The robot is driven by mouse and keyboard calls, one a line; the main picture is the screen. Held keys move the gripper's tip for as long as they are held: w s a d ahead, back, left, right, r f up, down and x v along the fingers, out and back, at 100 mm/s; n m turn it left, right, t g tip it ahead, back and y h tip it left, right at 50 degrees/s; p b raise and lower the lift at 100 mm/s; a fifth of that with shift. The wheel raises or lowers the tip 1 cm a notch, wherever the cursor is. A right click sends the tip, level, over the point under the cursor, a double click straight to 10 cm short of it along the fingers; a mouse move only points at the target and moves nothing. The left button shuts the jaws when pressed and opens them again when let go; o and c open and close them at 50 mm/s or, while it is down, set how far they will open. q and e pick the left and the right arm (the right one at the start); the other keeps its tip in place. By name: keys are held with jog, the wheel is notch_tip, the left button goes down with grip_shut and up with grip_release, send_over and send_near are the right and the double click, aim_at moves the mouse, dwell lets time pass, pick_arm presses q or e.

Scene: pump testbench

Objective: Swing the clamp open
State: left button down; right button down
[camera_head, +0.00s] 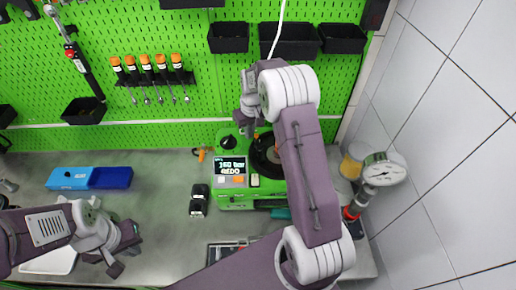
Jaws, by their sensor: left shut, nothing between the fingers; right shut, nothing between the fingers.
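The green pump testbench (236,200) stands on the bench near the middle, with a small screen (230,166) reading about "150 bar REDO". A dark round fixture (262,154) is on its top right, partly covered by my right arm. I cannot make out the clamp clearly; it may be at this fixture, behind my arm. My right gripper (248,128) is shut and empty, pointing down over the back of the testbench, close to the fixture. Contact cannot be told. My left gripper (122,260) is shut and empty, low over the bench at the left, away from the testbench.
A green pegboard (150,25) with screwdrivers and black bins is behind. The bench between tray and block is clear.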

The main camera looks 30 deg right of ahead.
notch_tip(320, 180, up, 8)
jog(key=p, duration=0.6)
jog(key=shift+p, duration=0.3)
